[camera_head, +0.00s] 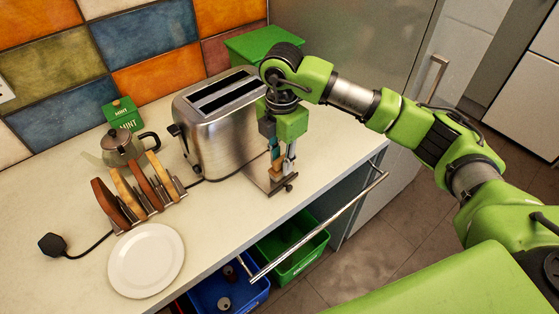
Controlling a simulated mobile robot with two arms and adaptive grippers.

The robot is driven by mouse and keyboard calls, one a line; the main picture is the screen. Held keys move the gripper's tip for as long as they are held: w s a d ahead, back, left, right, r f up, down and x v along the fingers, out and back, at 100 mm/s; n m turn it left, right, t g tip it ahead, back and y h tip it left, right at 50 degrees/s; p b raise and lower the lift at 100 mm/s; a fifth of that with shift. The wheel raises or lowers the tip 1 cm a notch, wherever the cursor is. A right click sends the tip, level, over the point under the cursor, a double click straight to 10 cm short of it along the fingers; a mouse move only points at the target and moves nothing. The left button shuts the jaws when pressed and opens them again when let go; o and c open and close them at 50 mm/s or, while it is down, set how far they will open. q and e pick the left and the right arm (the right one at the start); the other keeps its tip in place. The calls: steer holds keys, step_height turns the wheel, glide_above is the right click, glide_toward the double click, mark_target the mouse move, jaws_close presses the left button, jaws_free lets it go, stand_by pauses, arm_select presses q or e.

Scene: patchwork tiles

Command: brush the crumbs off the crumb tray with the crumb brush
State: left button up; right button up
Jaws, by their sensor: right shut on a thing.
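The crumb tray (258,178) is a flat metal tray at the toaster's right end, on the counter near the front edge. A small dark knob shows at its outer corner. My right gripper (280,155) points down over the tray and is shut on the crumb brush (276,167), a small upright tool with tan and teal parts. The brush's lower end is at or just above the tray; I cannot tell if it touches. Crumbs are too small to make out. My left gripper is not in view.
The steel toaster (217,125) stands left of my right gripper. A toast rack (140,192), a white plate (146,260), a teapot (124,148) and a mint box (122,113) stand further left. Below the counter edge are a green bin (290,252) and a blue bin (228,292), behind a rail (318,230).

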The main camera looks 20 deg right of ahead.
steer(key=shift+s+a, duration=0.35)
steer(key=shift+a, duration=0.5)
steer(key=shift+s+a, duration=0.25)
steer(key=shift+a, duration=0.25)
steer(key=shift+s+a, duration=0.2)
steer(key=shift+a, duration=0.25)
steer(key=shift+w+d, duration=0.25)
steer(key=shift+d, duration=0.3)
steer(key=shift+w+d, duration=0.2)
steer(key=shift+d, duration=0.3)
steer(key=shift+d, duration=0.1)
